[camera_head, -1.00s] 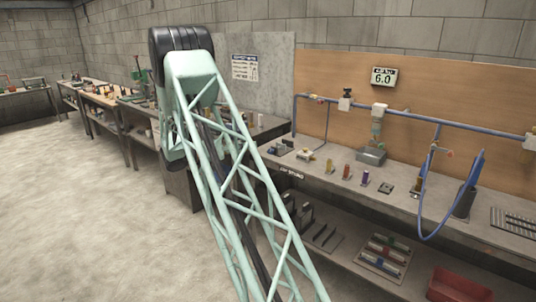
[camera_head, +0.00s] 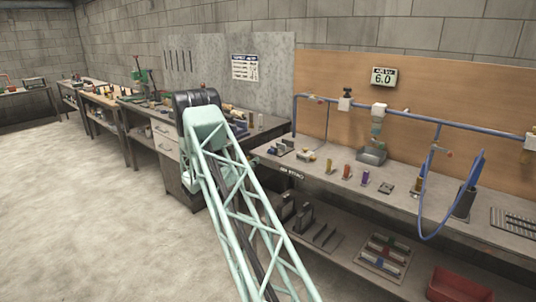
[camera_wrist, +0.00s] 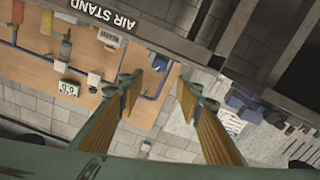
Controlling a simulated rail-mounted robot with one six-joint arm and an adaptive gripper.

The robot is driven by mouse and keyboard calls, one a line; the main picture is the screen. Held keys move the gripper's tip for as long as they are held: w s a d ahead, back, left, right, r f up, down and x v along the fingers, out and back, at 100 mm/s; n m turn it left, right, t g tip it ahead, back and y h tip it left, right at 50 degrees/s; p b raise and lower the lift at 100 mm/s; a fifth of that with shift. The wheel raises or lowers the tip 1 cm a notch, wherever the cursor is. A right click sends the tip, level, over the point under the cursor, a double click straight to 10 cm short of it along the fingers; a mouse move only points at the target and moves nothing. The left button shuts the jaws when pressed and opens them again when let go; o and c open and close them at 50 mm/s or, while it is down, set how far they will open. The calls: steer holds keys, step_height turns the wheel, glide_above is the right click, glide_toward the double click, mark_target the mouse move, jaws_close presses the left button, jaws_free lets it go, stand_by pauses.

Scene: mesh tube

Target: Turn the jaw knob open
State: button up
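My gripper (camera_wrist: 160,88) shows in the wrist view with its two yellow-padded fingers spread apart and nothing between them. In the head view the gripper itself is hidden behind my arm. I cannot pick out a jaw knob in either view. Small dark blue and grey fixtures (camera_head: 280,148) stand at the left end of the air stand bench (camera_head: 400,207) in the head view. They are too small to tell whether one carries a jaw knob. The wrist view is upside down and shows the bench's AIR STAND label (camera_wrist: 104,12).
A blue air pipe (camera_head: 410,117) runs along the wooden backboard, and a blue hose (camera_head: 422,215) hangs over the bench front. A red bin (camera_head: 458,285) sits on the lower shelf. The floor at left is clear.

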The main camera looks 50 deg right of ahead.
mark_target(270, 151)
steer(key=shift+d, duration=0.1)
stand_by(0.3)
steer(key=shift+s+d+b, duration=0.15)
steer(key=shift+d+b, duration=0.25)
steer(key=shift+d, duration=1.85)
steer(key=shift+s+d+b, duration=0.2)
steer(key=shift+d+b, duration=0.15)
steer(key=shift+d, duration=1.95)
steer(key=shift+s+d+b, duration=0.15)
steer(key=shift+d+b, duration=0.25)
steer(key=shift+d, duration=1.85)
steer(key=c, duration=0.8)
